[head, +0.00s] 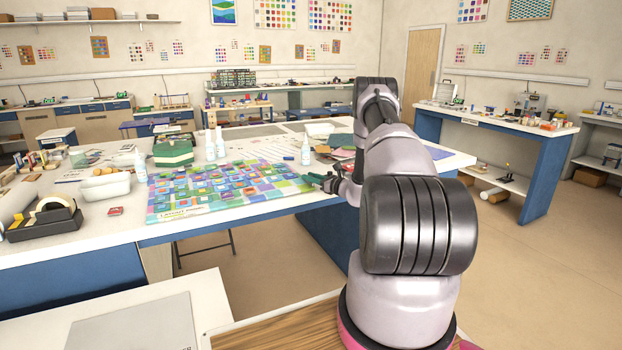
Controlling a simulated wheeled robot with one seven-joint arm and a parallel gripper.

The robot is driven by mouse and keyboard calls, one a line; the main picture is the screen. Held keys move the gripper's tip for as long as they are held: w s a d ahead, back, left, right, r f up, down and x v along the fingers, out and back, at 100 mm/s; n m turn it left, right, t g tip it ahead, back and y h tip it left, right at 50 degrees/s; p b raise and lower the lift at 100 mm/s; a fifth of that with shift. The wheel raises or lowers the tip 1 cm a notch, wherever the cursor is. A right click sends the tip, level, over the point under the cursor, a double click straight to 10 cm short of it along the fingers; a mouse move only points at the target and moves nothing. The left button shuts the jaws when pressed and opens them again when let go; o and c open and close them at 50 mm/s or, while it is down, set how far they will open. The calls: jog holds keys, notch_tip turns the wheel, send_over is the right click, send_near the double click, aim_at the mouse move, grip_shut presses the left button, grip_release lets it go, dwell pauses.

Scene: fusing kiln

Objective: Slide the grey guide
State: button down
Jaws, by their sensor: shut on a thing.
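My gripper (325,182) is at the right front part of the worktable (208,228), low beside the right edge of the colourful glass tile panel (228,190). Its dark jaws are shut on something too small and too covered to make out. My own arm hides much of the area around and behind the gripper. I cannot pick out the grey guide with certainty in the head view.
White bottles (305,150), a green block (173,152) and a white tray (105,186) stand near the panel. A black tape dispenser (45,220) is at the left. Open floor (540,260) lies to the right, before another bench (497,124).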

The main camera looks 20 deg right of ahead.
aim_at(241, 199)
dwell(0.3)
jog(key=a, duration=1.9)
jog(key=s+a, duration=0.1)
jog(key=a, duration=0.8)
jog(key=shift+a, duration=0.35)
jog(key=c, duration=0.7)
grip_release()
jog(key=shift+s, duration=0.1)
jog(key=v, duration=1)
jog(key=shift+s+d, duration=0.15)
jog(key=shift+s, duration=0.15)
